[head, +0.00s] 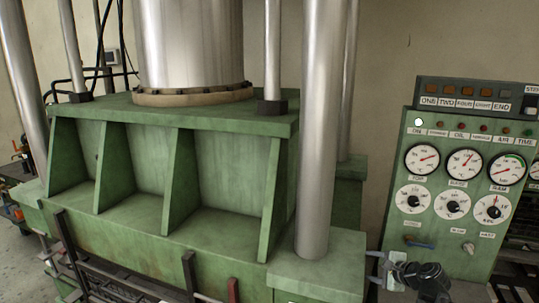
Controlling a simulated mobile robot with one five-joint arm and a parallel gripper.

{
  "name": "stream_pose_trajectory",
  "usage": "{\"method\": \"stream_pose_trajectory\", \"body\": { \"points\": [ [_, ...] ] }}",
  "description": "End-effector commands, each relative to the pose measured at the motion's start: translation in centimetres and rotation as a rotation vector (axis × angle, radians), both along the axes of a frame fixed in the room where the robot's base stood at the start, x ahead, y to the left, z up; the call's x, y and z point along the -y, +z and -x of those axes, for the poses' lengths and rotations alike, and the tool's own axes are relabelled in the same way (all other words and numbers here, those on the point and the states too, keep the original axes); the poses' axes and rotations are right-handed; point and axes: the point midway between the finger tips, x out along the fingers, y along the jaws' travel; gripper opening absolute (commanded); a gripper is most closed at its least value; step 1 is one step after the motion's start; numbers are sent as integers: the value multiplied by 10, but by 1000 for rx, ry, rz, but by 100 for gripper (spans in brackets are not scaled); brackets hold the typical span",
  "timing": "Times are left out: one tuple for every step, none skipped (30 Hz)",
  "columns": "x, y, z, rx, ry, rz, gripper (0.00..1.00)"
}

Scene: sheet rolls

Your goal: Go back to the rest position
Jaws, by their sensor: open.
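My gripper (386,269) shows small at the bottom right of the head view, in front of the lower left corner of the control panel. Dark, jointed parts of my arm are just to the right of it. Its light grey fingers look apart, with nothing visible between them. The lower part of the arm is cut off by the picture's bottom edge.
A large green press (150,235) with thick steel columns (318,130) fills the left and middle. A green control panel (455,235) with several round gauges stands at the right. Floor shows only at the far left.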

Motion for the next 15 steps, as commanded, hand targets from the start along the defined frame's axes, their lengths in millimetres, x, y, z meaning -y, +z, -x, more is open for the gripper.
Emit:
{"method": "stream_pose_trajectory", "body": {
  "points": [
    [-43, -18, 3, -52, 155, 119, 59],
    [-66, -31, 8, -87, 259, 203, 59],
    [-96, -48, 18, -133, 407, 319, 59],
    [-117, -60, 27, -168, 525, 409, 59],
    [-137, -72, 38, -205, 651, 499, 59],
    [-158, -86, 54, -251, 813, 614, 59],
    [-170, -93, 65, -282, 924, 690, 59],
    [-179, -99, 76, -312, 1026, 757, 59],
    [-188, -105, 88, -347, 1146, 833, 59],
    [-193, -108, 96, -371, 1223, 881, 59],
    [-197, -110, 103, -391, 1289, 921, 59],
    [-200, -111, 111, -415, 1359, 962, 59],
    [-201, -111, 114, -428, 1398, 986, 59],
    [-203, -112, 118, -439, 1427, 1003, 59],
    [-205, -112, 120, -448, 1453, 1018, 59]
  ]
}}
